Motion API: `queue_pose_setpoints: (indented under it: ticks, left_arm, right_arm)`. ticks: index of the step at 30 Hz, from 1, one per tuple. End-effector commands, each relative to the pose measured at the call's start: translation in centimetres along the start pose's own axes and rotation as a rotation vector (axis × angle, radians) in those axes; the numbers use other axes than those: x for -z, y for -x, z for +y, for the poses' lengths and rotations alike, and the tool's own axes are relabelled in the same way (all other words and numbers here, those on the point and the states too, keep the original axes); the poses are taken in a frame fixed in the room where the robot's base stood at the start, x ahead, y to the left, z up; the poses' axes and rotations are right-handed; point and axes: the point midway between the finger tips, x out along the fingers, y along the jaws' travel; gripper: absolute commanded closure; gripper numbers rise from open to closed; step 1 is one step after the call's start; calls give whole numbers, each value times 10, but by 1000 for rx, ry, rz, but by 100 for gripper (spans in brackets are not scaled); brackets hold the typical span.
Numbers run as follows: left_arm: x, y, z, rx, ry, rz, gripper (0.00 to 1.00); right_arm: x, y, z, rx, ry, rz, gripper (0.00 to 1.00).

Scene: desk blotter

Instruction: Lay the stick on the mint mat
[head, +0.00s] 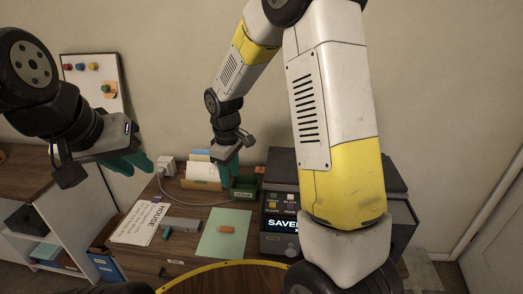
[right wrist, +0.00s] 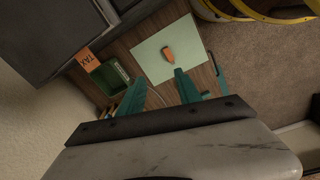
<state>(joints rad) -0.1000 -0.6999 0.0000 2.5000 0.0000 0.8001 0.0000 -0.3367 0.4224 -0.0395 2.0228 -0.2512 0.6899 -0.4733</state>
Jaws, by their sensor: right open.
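The orange stick (head: 227,230) lies on the mint mat (head: 212,245) on the desk. In the right wrist view the stick (right wrist: 168,55) rests wholly inside the edges of the mat (right wrist: 182,40), with nothing gripping it. My right gripper (head: 225,158) is open and empty, raised above the back of the desk behind the mat. Its two teal fingers (right wrist: 160,88) stand apart in the right wrist view. My left gripper (head: 132,163) hangs in the air at the left, away from the mat; its finger gap is unclear.
A dark machine with a screen (head: 283,225) stands right of the mat. A green box (head: 244,187) and a paper holder (head: 202,178) stand behind it. A white cable crosses the desk.

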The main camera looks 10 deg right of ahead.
Motion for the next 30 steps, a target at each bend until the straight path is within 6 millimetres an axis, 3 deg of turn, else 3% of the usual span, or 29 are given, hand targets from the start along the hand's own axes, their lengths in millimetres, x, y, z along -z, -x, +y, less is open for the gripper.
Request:
queue_pose_setpoints:
  ticks: [1, 6, 12, 15, 21, 30]
  left_arm:
    - [0, 0, 0, 0, 0, 0, 75]
    - [0, 0, 0, 0, 0, 0, 75]
    - [0, 0, 0, 0, 0, 0, 75]
    - [0, 0, 0, 0, 0, 0, 75]
    - [0, 0, 0, 0, 0, 0, 75]
    - [0, 0, 0, 0, 0, 0, 75]
  right_arm:
    - [-13, 29, 2, -14, -69, 40, 60]
    - [-58, 101, -4, -38, -293, 154, 60]
    - [-114, 165, -29, -56, -542, 296, 60]
    - [-140, 187, -47, -60, -657, 367, 60]
    - [-177, 209, -77, -62, -827, 480, 60]
    - [-190, 214, -91, -57, -897, 526, 60]
